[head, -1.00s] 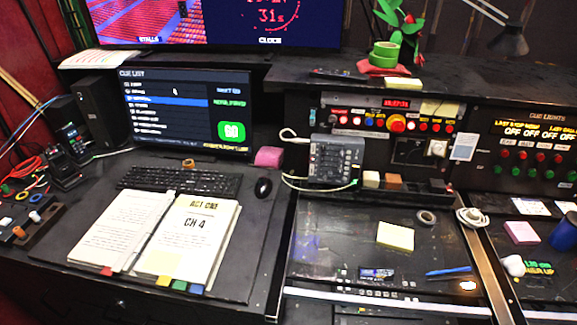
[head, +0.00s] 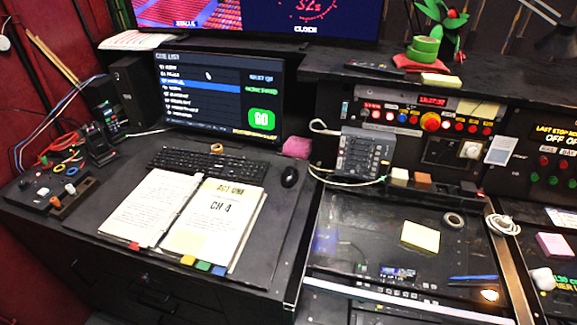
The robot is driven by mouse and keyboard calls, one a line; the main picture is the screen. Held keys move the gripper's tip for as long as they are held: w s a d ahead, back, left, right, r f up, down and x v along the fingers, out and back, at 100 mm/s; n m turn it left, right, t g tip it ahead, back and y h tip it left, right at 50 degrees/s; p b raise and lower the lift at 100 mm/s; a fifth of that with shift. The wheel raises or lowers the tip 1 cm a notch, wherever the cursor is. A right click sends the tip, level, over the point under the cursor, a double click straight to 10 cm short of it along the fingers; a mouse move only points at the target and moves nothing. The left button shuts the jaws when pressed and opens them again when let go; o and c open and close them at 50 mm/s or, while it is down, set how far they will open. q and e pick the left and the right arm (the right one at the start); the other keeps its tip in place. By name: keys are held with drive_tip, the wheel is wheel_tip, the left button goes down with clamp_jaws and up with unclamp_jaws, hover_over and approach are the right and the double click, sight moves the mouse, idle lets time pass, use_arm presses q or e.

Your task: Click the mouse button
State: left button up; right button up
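The black computer mouse (head: 289,177) lies on the dark desk, to the right of the black keyboard (head: 207,165). The monitor (head: 208,95) behind them shows a cue list with one blue highlighted row, a small white pointer near its top middle and a green GO box (head: 262,119) at its lower right. Neither of my grippers is in the head view.
An open script binder (head: 190,215) lies in front of the keyboard. A pink block (head: 297,147) sits behind the mouse, and a grey mixer (head: 363,155) with cables stands to its right. Desk surface around the mouse's front is bare. A yellow note pad (head: 420,237) lies further right.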

use_arm(q)
clamp_jaws()
drive_tip(key=shift+a, duration=0.1)
idle(1.2)
